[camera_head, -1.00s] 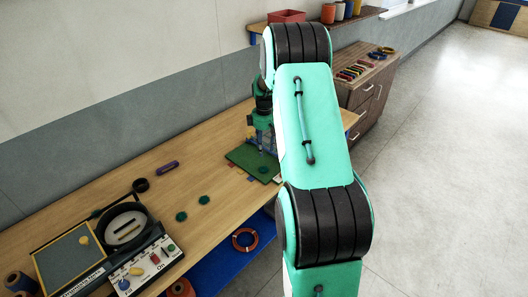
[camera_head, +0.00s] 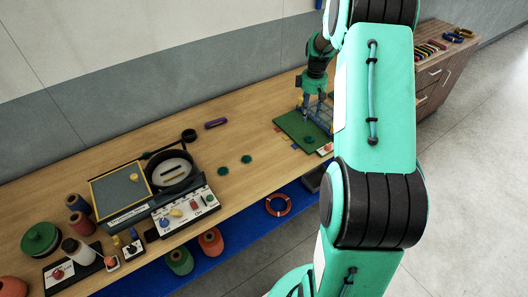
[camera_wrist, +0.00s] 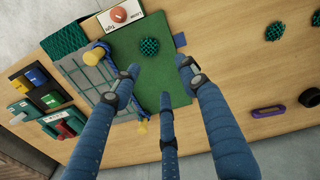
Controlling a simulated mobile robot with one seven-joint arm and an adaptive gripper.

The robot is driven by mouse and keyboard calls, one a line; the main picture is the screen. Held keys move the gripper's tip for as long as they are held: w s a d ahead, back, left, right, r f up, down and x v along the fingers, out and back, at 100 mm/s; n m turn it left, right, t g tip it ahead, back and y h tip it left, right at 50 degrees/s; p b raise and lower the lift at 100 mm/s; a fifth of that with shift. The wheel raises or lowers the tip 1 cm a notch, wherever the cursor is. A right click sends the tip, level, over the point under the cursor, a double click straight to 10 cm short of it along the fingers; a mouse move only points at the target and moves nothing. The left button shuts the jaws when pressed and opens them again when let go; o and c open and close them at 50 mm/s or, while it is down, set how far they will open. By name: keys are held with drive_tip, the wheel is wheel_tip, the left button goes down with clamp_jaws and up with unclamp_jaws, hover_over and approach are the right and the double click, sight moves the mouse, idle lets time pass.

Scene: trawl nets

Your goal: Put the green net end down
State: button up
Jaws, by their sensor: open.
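A small round dark green netted piece (camera_wrist: 149,46), which looks like the green net end, rests on the green mat (camera_wrist: 180,90). The mat also shows in the head view (camera_head: 292,128). My gripper (camera_wrist: 160,82) is open, its three blue fingers spread and nothing held between them. The net piece lies beyond the fingertips, apart from them. In the head view my gripper (camera_head: 318,106) is over the mat, partly behind my arm. Two similar dark green pieces (camera_head: 222,171) (camera_head: 246,159) lie on the bare bench left of the mat.
A blue frame with grey netting and yellow knobs (camera_wrist: 92,56) stands beside the fingers at the mat's edge. A labelled card (camera_wrist: 118,16) and a purple oblong (camera_wrist: 268,111) lie nearby. A control panel (camera_head: 185,211) and several spools occupy the bench's left side.

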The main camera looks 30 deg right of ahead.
drive_tip(key=s+a+r+m+t, duration=0.1)
drive_tip(key=s+a+r, duration=0.2)
drive_tip(key=a+r, duration=0.95)
drive_tip(key=s+a+r+m+t, duration=0.1)
drive_tip(key=s+a+r, duration=0.3)
drive_tip(key=a+r, duration=0.85)
drive_tip(key=s+a+m+t, duration=0.2)
drive_tip(key=s+a+t, duration=0.1)
drive_tip(key=s+a, duration=1.8)
drive_tip(key=shift+s+r, duration=0.35)
drive_tip(key=shift+s, duration=0.3)
drive_tip(key=shift+a+f, duration=0.1)
drive_tip(key=shift+f+b, duration=0.3)
drive_tip(key=shift+b, duration=0.1)
